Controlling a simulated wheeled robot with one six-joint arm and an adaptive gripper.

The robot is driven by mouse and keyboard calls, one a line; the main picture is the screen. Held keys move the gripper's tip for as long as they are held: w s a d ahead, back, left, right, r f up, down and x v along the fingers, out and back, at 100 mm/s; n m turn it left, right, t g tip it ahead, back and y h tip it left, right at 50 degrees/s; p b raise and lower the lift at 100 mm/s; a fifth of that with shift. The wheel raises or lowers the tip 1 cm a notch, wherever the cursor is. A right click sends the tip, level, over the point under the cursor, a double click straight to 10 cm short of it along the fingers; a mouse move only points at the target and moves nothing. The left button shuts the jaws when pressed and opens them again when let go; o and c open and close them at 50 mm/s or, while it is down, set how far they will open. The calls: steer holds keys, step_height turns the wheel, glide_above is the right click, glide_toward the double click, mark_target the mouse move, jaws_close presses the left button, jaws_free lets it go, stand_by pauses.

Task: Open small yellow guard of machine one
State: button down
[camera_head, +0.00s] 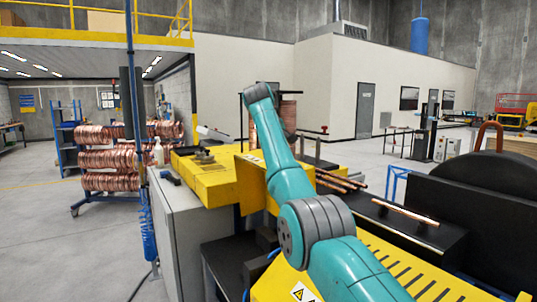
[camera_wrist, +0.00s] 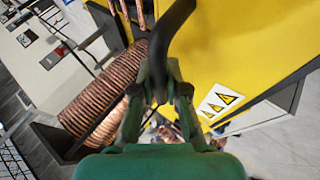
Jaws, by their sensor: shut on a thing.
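The yellow machine (camera_head: 205,183) stands in front of me in the head view, with a yellow box-like panel (camera_head: 252,180) beside my arm. I cannot tell for sure which panel is the small guard. In the wrist view a yellow panel (camera_wrist: 225,45) with warning labels (camera_wrist: 219,101) fills the upper right. A black curved handle (camera_wrist: 178,25) runs from the top down between my fingers. My gripper (camera_wrist: 160,100) is shut on this handle. In the head view my gripper is hidden behind my arm and the machine.
A coil of copper tube (camera_wrist: 105,90) lies left of my gripper in the wrist view. Copper tubes (camera_head: 342,181) lie right of my arm. A grey cabinet (camera_head: 180,235) stands at the left, with a coil rack (camera_head: 110,160) farther off.

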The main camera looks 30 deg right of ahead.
steer(key=shift+d+r, duration=0.15)
steer(key=shift+d, duration=0.75)
steer(key=c, duration=1.2)
jaws_free()
steer(key=shift+a, duration=0.1)
steer(key=v, duration=1.2)
